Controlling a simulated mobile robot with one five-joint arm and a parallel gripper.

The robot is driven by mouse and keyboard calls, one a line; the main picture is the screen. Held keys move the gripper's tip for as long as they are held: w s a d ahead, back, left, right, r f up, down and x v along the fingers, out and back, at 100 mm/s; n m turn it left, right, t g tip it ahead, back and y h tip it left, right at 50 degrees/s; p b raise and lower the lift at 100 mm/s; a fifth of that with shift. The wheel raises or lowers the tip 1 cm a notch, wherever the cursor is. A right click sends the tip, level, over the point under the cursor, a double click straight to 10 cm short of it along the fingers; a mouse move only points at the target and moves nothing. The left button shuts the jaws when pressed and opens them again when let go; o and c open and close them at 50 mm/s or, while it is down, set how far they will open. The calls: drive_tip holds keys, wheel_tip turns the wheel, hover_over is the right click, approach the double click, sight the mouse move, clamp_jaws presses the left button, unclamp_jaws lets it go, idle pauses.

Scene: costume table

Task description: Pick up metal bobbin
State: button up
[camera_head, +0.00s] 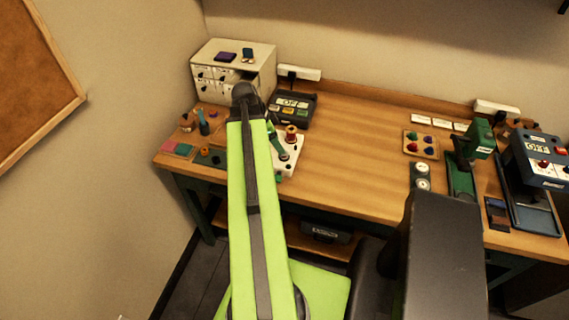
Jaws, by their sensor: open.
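I cannot clearly make out a metal bobbin at this size. A red-and-gold spool (291,134) stands upright on a white plate (289,168) on the table, just right of my raised green arm. A small dark round piece lies on the same plate, too small to identify. My arm rises through the left middle of the view and bends at a black joint over the table. The arm hides part of the table behind it.
A white drawer cabinet (233,70) stands at the back left, with a dark box (293,108) beside it. The middle of the wooden table (352,150) is clear. A tray of coloured pieces (421,146), a green press (472,145) and a blue device (543,158) stand at right.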

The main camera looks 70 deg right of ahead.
sight(284, 155)
drive_tip(key=shift+x, duration=0.8)
drive_tip(key=b+x, duration=0.5)
drive_tip(key=shift+w+d+f, duration=0.2)
drive_tip(key=shift+r, duration=0.2)
clamp_jaws()
